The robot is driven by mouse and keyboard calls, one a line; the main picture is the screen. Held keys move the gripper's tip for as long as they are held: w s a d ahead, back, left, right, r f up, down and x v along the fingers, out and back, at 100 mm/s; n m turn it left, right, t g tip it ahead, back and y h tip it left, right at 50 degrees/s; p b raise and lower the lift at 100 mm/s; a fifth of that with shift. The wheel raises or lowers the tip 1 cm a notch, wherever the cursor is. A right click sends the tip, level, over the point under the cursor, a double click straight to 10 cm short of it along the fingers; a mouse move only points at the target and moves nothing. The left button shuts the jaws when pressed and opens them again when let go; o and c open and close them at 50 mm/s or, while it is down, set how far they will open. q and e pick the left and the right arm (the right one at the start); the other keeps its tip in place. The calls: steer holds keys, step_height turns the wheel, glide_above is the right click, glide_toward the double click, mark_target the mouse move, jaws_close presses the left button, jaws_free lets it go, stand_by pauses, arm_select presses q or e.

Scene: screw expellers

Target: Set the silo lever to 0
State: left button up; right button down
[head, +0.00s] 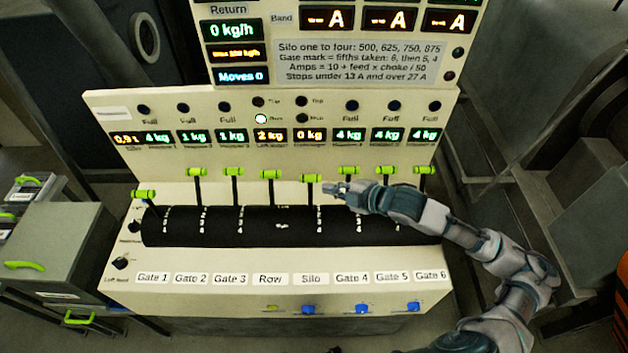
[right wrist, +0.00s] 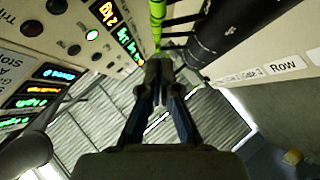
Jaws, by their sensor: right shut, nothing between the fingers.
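The silo lever (head: 312,178) stands above the label "Silo" (head: 310,279), with a lime-green cross handle on a dark rod. The rod rises from the black ribbed drum; its number cannot be read clearly. My right gripper (head: 335,188) is shut and empty, just right of the silo lever's handle; whether they touch cannot be told. In the right wrist view the closed fingertips (right wrist: 158,65) point towards a lime-green handle (right wrist: 157,18) at the top; which lever it belongs to is unclear. My left gripper is not in view.
The row lever (head: 271,174) stands close left and the gate 4 lever (head: 348,170) close right of the silo lever. More green-handled levers line the drum (head: 180,228). A display (head: 310,135) above reads 0 kg. A grey cabinet (head: 60,250) stands left.

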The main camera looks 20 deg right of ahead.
mark_target(308, 180)
steer(key=w+f, duration=0.1)
steer(key=w, duration=0.1)
steer(key=w+a+f, duration=0.1)
steer(key=w+f, duration=0.1)
steer(key=w+a+f+p, duration=0.1)
steer(key=w, duration=0.1)
steer(key=shift+w+a+f, duration=0.15)
steer(key=shift+w+f, duration=0.1)
steer(key=shift+w, duration=0.1)
steer(key=shift+w+a+f, duration=0.15)
steer(key=shift+w+f, duration=0.1)
steer(key=shift+d, duration=0.45)
steer(key=w+p, duration=0.1)
steer(key=w+d+m+g+p, duration=0.1)
steer(key=w+p, duration=0.1)
steer(key=w, duration=0.1)
steer(key=w+f, duration=0.1)
steer(key=w+f+g, duration=0.1)
steer(key=shift+w+d+f, duration=0.1)
steer(key=shift+d, duration=0.2)
